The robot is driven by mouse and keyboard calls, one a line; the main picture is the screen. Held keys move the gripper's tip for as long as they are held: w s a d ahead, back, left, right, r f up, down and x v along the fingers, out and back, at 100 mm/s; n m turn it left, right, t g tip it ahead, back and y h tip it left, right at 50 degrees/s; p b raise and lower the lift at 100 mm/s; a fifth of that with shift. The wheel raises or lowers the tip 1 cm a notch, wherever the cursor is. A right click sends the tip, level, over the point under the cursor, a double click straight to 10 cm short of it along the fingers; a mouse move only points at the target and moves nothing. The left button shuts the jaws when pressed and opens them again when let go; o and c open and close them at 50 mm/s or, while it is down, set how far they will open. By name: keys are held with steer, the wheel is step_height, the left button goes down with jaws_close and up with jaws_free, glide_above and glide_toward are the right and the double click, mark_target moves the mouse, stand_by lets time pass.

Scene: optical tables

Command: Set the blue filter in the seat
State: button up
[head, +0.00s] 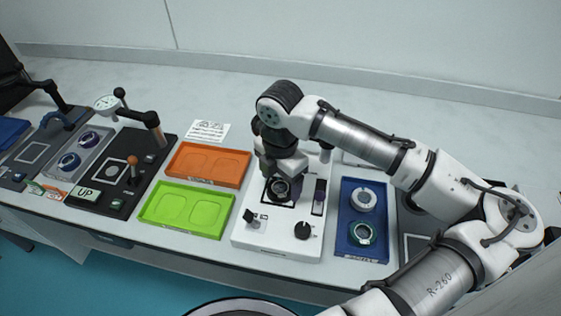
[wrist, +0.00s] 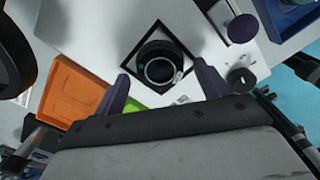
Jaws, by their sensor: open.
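My gripper (head: 281,184) is over the white instrument (head: 265,232), pointing down. In the wrist view its two purple-grey fingers (wrist: 161,72) are open and apart. Between and beyond their tips is a black round ring with a dark glassy centre (wrist: 159,69). It sits inside a black square outline on the white top, where the seat appears to be. The ring also shows under my gripper in the head view (head: 279,188). I cannot tell whether this ring is the blue filter, the seat alone, or both. No finger visibly touches it.
A blue tray (head: 348,245) at right holds a white ring (head: 363,199) and a green-rimmed ring (head: 361,233). Orange (head: 181,179) and green (head: 206,230) trays lie left, seemingly empty. A grey tray (head: 64,175) holds two dark-blue-rimmed rings. A knob (head: 302,230) stands on the instrument.

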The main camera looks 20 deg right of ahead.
mark_target(280, 187)
step_height(280, 187, up, 11)
steer(key=b, duration=0.1)
stand_by(0.5)
